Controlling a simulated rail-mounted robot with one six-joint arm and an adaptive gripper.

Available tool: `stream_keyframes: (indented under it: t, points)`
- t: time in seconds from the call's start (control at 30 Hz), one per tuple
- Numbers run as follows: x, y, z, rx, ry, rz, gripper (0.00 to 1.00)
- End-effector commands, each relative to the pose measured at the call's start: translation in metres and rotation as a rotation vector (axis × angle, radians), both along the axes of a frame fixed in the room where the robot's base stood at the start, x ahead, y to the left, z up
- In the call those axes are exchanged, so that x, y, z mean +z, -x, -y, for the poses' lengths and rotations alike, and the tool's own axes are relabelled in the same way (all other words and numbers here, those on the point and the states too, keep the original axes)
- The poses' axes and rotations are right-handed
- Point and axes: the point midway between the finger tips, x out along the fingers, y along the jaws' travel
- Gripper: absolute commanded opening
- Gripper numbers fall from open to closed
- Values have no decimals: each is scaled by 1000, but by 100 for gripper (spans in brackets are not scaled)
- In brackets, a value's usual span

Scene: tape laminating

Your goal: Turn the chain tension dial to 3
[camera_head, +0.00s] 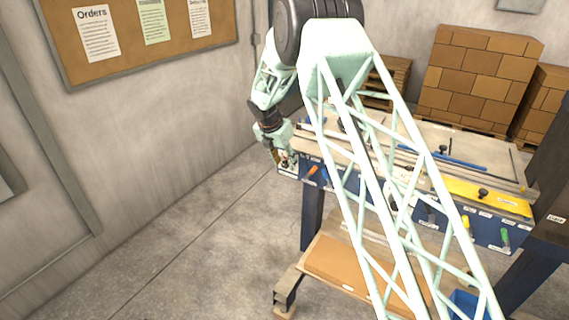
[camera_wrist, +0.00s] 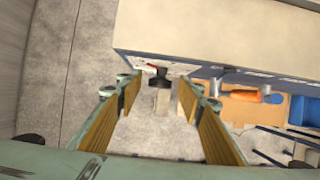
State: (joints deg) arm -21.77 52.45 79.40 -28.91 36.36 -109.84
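A small dark knob (camera_wrist: 161,78) with a red pointer at its upper left sticks out from the machine's front panel in the wrist view. It looks like the dial, but its numbers and the pointer's setting are too small to read. My gripper (camera_wrist: 160,90) is open, with one wood-coloured finger on each side of the knob in the picture and gaps on both sides. I see no contact. In the head view my gripper (camera_head: 284,160) is at the left end of the machine's blue front panel (camera_head: 490,229), and the knob cannot be made out there.
An orange handle (camera_wrist: 247,97) sits right of the knob; it also shows in the head view (camera_head: 313,170). More handles, including a green one (camera_head: 504,236), line the panel. A low shelf (camera_head: 340,262) is below. Bare floor (camera_head: 200,240) lies to the left.

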Motion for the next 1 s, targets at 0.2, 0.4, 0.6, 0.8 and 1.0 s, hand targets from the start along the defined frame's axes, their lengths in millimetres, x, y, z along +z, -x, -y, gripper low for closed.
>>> stream_keyframes:
  t: [0.2,0.4,0.6,0.8,1.0]
  points:
    - [-5,-2,1,0,-1,0,35]
    - [-5,-2,1,0,-1,0,35]
    - [-5,-2,1,0,-1,0,23]
    - [-5,-2,1,0,-1,0,10]
    - [-5,-2,1,0,-6,3,10]
